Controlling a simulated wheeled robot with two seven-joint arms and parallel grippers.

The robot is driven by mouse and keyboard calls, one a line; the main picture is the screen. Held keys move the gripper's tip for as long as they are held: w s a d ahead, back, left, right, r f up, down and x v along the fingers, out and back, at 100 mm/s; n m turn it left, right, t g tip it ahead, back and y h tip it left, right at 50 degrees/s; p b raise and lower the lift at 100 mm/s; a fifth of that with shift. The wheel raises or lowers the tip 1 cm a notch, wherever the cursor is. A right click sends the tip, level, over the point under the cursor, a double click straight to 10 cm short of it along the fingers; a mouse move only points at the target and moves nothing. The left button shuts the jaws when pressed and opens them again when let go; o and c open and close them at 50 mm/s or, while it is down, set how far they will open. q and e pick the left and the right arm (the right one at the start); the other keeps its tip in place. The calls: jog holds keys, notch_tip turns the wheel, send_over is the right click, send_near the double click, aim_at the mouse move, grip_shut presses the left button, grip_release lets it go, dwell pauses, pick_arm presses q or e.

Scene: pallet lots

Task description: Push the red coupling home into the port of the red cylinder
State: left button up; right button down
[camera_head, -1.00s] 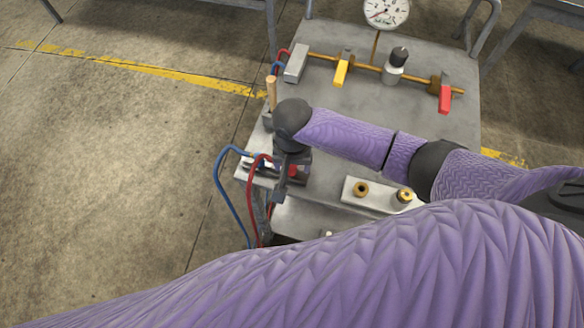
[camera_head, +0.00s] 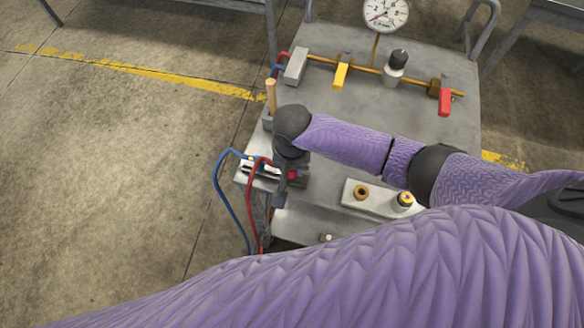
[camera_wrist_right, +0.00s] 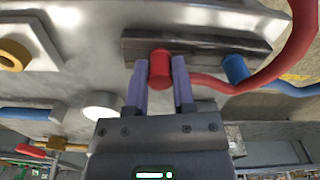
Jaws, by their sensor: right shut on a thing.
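My right gripper (camera_wrist_right: 158,66) is shut on the red coupling (camera_wrist_right: 160,72), which sits between its two fingers in the right wrist view. A red hose (camera_wrist_right: 225,86) runs from it to the right. Behind it is a dark bar (camera_wrist_right: 195,45); I cannot tell whether the coupling touches it. In the head view the right gripper (camera_head: 283,183) points down over the cart's left corner and hides most of the coupling. A small red part (camera_head: 301,178) shows beside it; I cannot tell whether it is the red cylinder. The port is hidden. My left gripper is out of view.
A blue coupling (camera_wrist_right: 235,69) with a blue hose (camera_head: 220,187) is beside the red one. A pale block (camera_head: 352,195) with brass fittings lies to the right. A pipe with yellow (camera_head: 340,76) and red (camera_head: 444,102) handles and a gauge (camera_head: 385,13) stands behind.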

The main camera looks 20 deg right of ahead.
notch_tip(320, 180, up, 9)
jog(key=p, duration=0.4)
jog(key=shift+r, duration=0.15)
jog(key=shift+r+p, duration=0.3)
jog(key=shift+r, duration=0.1)
